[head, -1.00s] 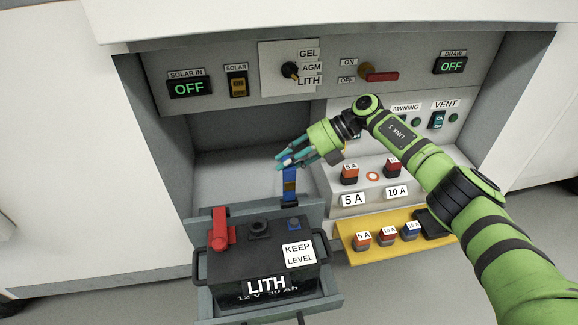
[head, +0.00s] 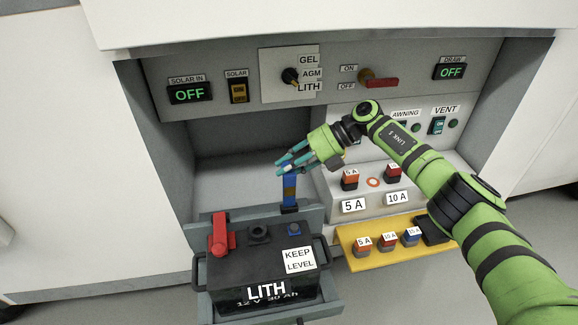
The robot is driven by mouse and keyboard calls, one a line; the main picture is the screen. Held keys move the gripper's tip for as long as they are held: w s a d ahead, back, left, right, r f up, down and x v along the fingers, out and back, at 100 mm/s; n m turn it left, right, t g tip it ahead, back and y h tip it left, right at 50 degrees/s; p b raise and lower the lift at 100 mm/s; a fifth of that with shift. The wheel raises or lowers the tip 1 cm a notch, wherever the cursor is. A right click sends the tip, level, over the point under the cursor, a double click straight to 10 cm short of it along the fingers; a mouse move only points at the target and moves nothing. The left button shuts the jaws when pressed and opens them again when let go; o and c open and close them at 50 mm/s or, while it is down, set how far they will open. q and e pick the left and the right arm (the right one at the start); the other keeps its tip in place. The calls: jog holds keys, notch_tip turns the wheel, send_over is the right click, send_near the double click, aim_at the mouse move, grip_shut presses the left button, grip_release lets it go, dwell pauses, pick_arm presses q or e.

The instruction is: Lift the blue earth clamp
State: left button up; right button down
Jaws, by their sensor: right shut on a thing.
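The blue earth clamp (head: 290,188) hangs upright below my right gripper (head: 286,168), whose teal fingers are shut on its top. The clamp has a brownish patch midway and a dark lower end. It shows just behind the far edge of the battery tray, and I cannot tell whether its lower end touches anything. The black LITH battery (head: 252,266) sits in the grey tray, with a small blue-marked post (head: 294,230) at its back right, apart from the clamp. My left gripper is not in view.
A red clamp (head: 220,236) stands on the battery's left side. To the right are a fuse panel (head: 373,205) and a yellow fuse tray (head: 360,262). The switch panel (head: 215,75) runs above. The recess (head: 235,165) behind the battery is open and empty.

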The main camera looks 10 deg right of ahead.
jog(key=shift+s+f, duration=0.2)
jog(key=shift+f, duration=0.35)
jog(key=c, duration=0.9)
grip_release()
jog(key=shift+c, duration=0.2)
jog(key=shift+w, duration=0.2)
jog(key=shift+r, duration=0.1)
jog(key=v, duration=1.2)
jog(key=shift+w+a+r, duration=0.1)
jog(key=shift+w, duration=0.05)
